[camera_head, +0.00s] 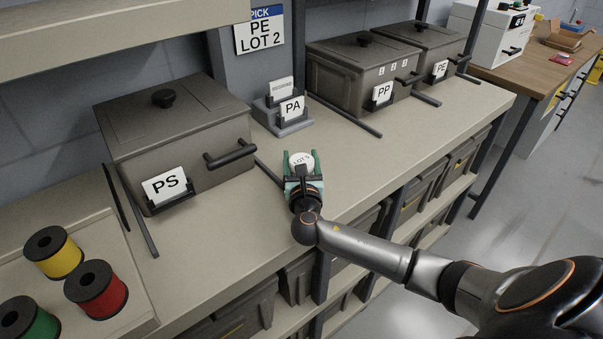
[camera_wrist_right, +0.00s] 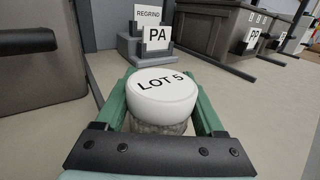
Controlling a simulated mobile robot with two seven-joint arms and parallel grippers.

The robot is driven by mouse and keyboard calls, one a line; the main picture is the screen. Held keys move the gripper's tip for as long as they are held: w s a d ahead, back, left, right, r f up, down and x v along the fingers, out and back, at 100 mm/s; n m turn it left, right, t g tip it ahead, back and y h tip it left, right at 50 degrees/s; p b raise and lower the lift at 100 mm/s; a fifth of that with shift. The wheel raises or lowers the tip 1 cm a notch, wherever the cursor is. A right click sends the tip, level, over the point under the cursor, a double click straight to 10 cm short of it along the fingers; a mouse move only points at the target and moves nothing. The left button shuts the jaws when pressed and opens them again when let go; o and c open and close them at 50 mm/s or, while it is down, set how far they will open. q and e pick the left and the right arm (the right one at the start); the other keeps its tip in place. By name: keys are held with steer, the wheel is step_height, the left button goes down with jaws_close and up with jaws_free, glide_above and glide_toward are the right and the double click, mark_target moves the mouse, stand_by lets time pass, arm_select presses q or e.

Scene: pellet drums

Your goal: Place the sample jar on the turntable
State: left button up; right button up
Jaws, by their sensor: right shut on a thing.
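The sample jar has a white lid (camera_head: 301,160) marked "LOT 5". The lower body of the jar is mostly hidden by the gripper. I cannot tell whether the jar touches the bench. No turntable can be made out. My left gripper is not in view.
The PS bin (camera_head: 180,135) stands left of the gripper. A card holder (camera_head: 283,122) with PA and REGRIND cards stands behind it. The PP bin (camera_head: 350,75) and PE bin (camera_head: 430,50) are farther right. Spools, one red (camera_head: 97,290), sit at lower left. The bench (camera_head: 400,140) is clear right of the gripper.

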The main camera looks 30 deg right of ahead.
jaws_close()
steer(key=shift+r, duration=0.35)
step_height(320, 180, up, 2)
steer(key=shift+r, duration=0.15)
steer(key=s+r, duration=0.1)
steer(key=r, duration=0.1)
steer(key=s+a+r+p, duration=0.1)
steer(key=s+r, duration=0.1)
steer(key=s+a+r, duration=0.1)
steer(key=r, duration=0.1)
steer(key=shift+s+r, duration=0.25)
steer(key=shift+s, duration=0.1)
steer(key=s+a+r, duration=0.3)
steer(key=s+r, duration=0.1)
steer(key=s, duration=0.4)
steer(key=s+a+f+n+t+y, duration=0.1)
steer(key=s+a+f+n+y, duration=0.1)
steer(key=a+f+n+y, duration=0.1)
steer(key=s+a+f+n+t+y, duration=0.1)
steer(key=a+f+n+y, duration=0.1)
steer(key=a+y, duration=0.3)
steer(key=a+f, duration=0.1)
steer(key=a, duration=0.2)
steer(key=shift+s+f+n+y, duration=0.25)
steer(key=shift+s+n+y, duration=0.1)
steer(key=shift+n+y, duration=0.05)
steer(key=shift+d, duration=0.15)
